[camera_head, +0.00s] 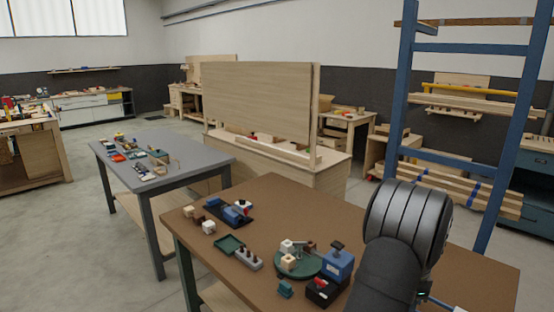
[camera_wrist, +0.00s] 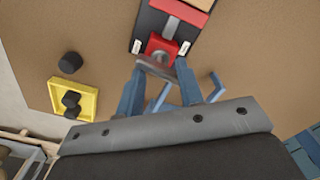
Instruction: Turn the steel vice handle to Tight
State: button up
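In the wrist view, a red vice block (camera_wrist: 157,46) sits on a black base with two small white labels. Their lettering is too small to read. A grey steel handle (camera_wrist: 154,69) lies across the front of the red block. My gripper (camera_wrist: 160,72) has its two blue fingers apart, with the tips close to the handle, one toward each side. I cannot tell whether they touch it. In the head view my arm covers the right part of the brown table, and my fingers are hidden.
A yellow tray (camera_wrist: 57,98) holding dark pieces and a loose black knob (camera_wrist: 70,62) lie left in the wrist view. In the head view, a blue block (camera_head: 338,264), a round green plate (camera_head: 297,266) and a green tray (camera_head: 229,244) stand on the brown table (camera_head: 280,205).

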dwell(0.3)
notch_tip(320, 180, up, 17)
jog(key=n, duration=0.9)
jog(key=f, duration=1.1)
jog(key=a+f, duration=0.1)
jog(key=f, duration=0.5)
jog(key=shift+s, duration=0.35)
jog(key=shift+c, duration=0.2)
